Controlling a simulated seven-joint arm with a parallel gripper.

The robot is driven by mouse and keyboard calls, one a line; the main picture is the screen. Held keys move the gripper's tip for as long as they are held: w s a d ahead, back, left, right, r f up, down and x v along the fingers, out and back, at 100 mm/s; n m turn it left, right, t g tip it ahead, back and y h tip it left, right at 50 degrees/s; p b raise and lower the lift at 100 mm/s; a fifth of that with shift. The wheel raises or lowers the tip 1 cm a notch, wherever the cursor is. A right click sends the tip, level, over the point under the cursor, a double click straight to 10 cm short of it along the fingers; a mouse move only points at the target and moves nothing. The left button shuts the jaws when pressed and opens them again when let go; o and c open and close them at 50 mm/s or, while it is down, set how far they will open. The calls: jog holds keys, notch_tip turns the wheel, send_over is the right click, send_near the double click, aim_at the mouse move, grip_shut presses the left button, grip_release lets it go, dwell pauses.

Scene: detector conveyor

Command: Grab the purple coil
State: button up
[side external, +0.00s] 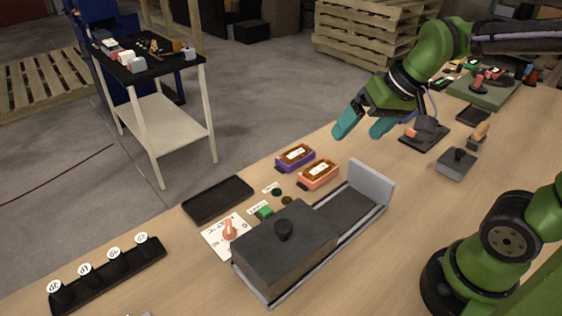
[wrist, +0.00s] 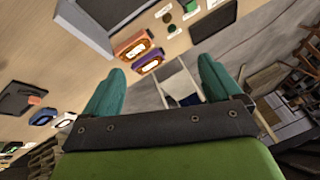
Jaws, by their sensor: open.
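The purple coil (side external: 295,157) lies on the wooden table near its far edge, with a brown top and a white label. It also shows in the wrist view (wrist: 149,61), between my fingers' directions and beyond the fingertips. An orange coil (side external: 318,174) of the same shape lies right beside it, and it shows in the wrist view too (wrist: 132,46). My gripper (side external: 362,125), with teal fingers, is open and empty. It is in the air above the table, to the right of the purple coil in the side view.
A dark grey box with a knob (side external: 284,245) sits on a conveyor in front of the coils. A black tray (side external: 218,199) lies to the left. A dark block with an orange part (side external: 424,131) and a grey knobbed block (side external: 456,164) stand to the right.

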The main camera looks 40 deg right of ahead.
jog(key=w+d+f+n+g, duration=0.15)
jog(key=w+n, duration=0.35)
jog(key=w, duration=0.5)
jog(key=n+g+h, duration=0.2)
jog(key=n+g, duration=0.2)
jog(key=n, duration=1.3)
send_over(296, 154)
notch_tip(296, 154, down, 4)
jog(key=f, duration=1)
jog(key=shift+w+d+f, duration=0.2)
jog(key=shift+w+f, duration=0.05)
jog(key=shift+f, duration=0.15)
jog(key=shift+s+a+f, duration=0.15)
jog(key=shift+f, duration=1.3)
jog(key=shift+s+a+f, duration=0.1)
jog(key=shift+f, duration=1.35)
jog(key=c, duration=1.3)
